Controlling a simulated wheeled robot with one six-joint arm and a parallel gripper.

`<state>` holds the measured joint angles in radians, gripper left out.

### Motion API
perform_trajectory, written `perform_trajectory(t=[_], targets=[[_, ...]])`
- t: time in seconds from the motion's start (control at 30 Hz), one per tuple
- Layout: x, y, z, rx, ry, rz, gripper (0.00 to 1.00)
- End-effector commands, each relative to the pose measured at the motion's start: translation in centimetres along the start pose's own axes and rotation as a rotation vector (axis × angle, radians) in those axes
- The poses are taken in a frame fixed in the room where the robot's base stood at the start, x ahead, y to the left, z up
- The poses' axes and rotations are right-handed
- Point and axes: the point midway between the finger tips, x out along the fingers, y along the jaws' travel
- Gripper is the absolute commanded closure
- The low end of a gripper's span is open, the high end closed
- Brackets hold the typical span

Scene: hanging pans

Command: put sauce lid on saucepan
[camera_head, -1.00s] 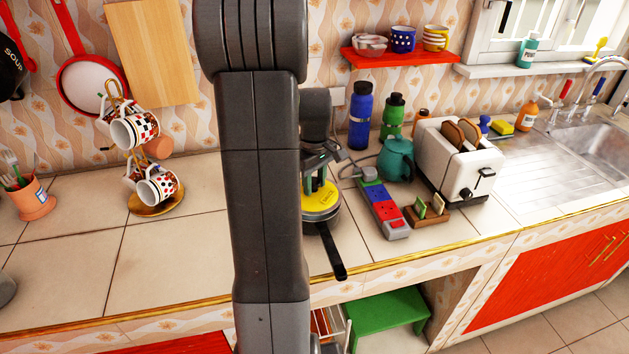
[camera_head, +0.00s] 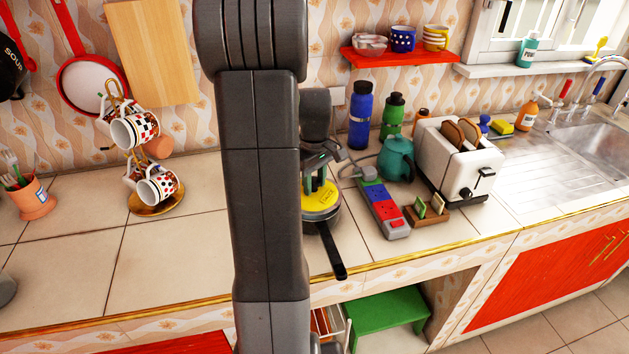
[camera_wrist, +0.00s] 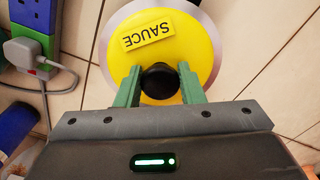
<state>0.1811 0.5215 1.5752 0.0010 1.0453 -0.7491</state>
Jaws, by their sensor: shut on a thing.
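The yellow sauce lid (camera_wrist: 195,55) has a SAUCE label and a black knob (camera_wrist: 160,82). My gripper (camera_wrist: 160,84) is shut on the knob, with one green finger on each side. In the head view the lid (camera_head: 322,196) sits at the top of the saucepan (camera_head: 329,226), whose black handle points toward the counter's front edge. I cannot tell whether the lid rests fully on the rim. My arm hides the left part of both in the head view, and the gripper (camera_head: 318,174) shows above the lid.
A power strip (camera_head: 383,208) with a plug lies just right of the saucepan. A teal teapot (camera_head: 397,160), a white toaster (camera_head: 459,160) and a small wooden holder (camera_head: 427,213) stand further right. A mug tree (camera_head: 153,205) stands left. The left counter front is clear.

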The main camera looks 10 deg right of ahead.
Motion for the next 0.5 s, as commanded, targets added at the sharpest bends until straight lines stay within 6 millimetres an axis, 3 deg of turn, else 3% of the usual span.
perform_trajectory(t=[0.5], targets=[[0.67, 0.02, -0.01, 0.000, 0.000, 0.001, 1.00]])
